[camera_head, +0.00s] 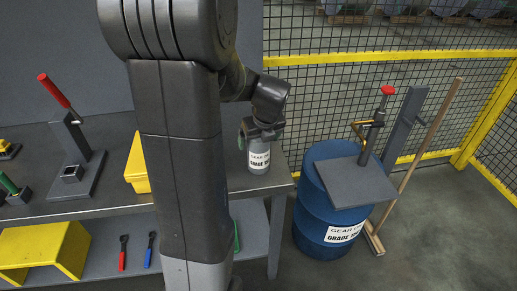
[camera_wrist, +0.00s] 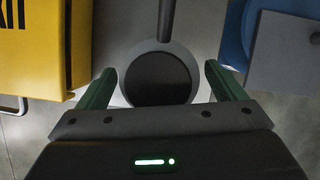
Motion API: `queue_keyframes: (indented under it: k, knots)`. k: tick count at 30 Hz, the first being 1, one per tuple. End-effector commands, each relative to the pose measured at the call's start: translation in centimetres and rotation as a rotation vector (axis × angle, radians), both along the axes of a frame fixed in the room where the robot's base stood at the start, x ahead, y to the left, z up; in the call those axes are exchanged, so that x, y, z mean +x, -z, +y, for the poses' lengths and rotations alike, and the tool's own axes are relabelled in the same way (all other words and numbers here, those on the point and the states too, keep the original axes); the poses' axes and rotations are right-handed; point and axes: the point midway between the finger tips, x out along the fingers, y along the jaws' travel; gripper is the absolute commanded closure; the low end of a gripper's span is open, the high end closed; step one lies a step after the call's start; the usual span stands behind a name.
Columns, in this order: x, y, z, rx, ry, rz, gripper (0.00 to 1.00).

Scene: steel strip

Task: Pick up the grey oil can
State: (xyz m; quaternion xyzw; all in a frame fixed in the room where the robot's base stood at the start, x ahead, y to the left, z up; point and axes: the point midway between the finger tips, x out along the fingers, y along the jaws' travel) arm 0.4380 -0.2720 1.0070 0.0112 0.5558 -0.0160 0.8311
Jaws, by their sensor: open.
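The grey oil can (camera_head: 259,157), with a white label reading GEAR and GRADE, stands upright on the workbench near its right end. In the wrist view the can (camera_wrist: 158,78) shows from above as a round dark top with a paler rim and a dark spout or rod pointing away. My gripper (camera_wrist: 160,82) is open, with one green finger on each side of the can. I cannot tell whether the fingers touch it. In the head view my gripper (camera_head: 262,130) is at the top of the can, partly hidden by my arm.
A yellow box (camera_head: 138,165) stands left of the can, partly behind my arm. A blue drum (camera_head: 325,215) with a grey plate and red-handled pump (camera_head: 371,140) stands right of the workbench (camera_head: 105,203). A red-handled press (camera_head: 72,150) is at left. A yellow-framed mesh fence is behind.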

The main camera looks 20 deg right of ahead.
Motion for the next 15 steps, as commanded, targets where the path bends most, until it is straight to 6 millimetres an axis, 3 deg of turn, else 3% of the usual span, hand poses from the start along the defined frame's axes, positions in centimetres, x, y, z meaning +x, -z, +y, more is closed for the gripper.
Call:
queue_keyframes:
  k: [9,15]
  knots:
    - [0.19,0.45,-0.03,-0.001,0.0,-0.001,0.12]
    - [0.18,0.43,-0.03,-0.001,0.0,0.0,0.52]
